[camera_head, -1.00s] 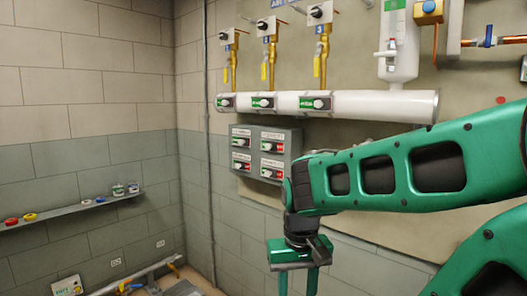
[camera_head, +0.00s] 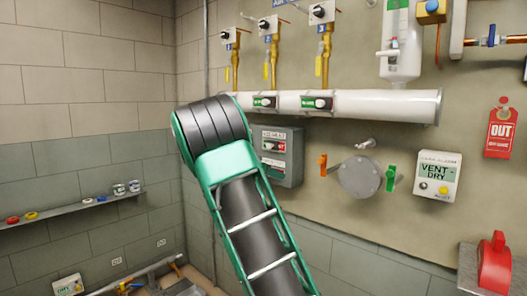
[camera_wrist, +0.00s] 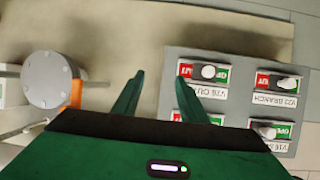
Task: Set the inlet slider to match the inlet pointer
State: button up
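A grey panel box (camera_head: 297,152) on the wall carries red and green sliders with white knobs; my arm hides its left part in the head view. The wrist view shows the panel (camera_wrist: 233,100) upside down, with several sliders. One slider (camera_wrist: 207,71) has a label seeming to end in "OUT", another (camera_wrist: 279,83) "BRANCH". Lower ones are partly covered by my gripper. I cannot tell which slider or pointer is the inlet one.
A white pipe (camera_head: 385,104) with sliders runs above the panel. A round grey flange (camera_head: 359,177) sits between orange (camera_head: 323,165) and green (camera_head: 391,178) handles. A "VENT - DRY" box (camera_head: 436,180) and red tag (camera_head: 502,128) are at right. A shelf (camera_head: 70,209) is at left.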

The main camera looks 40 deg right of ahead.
aim_at(268, 147)
jog(key=w+a+r+m+t+h, duration=0.1)
jog(key=w+a+r+h, duration=0.35)
jog(key=w+r, duration=0.45)
jog(key=d, duration=0.3)
jog(key=w+d+f, duration=0.1)
jog(key=d, duration=0.3)
jog(key=w+d, duration=0.1)
jog(key=d, duration=0.3)
jog(key=shift+d+f, duration=0.15)
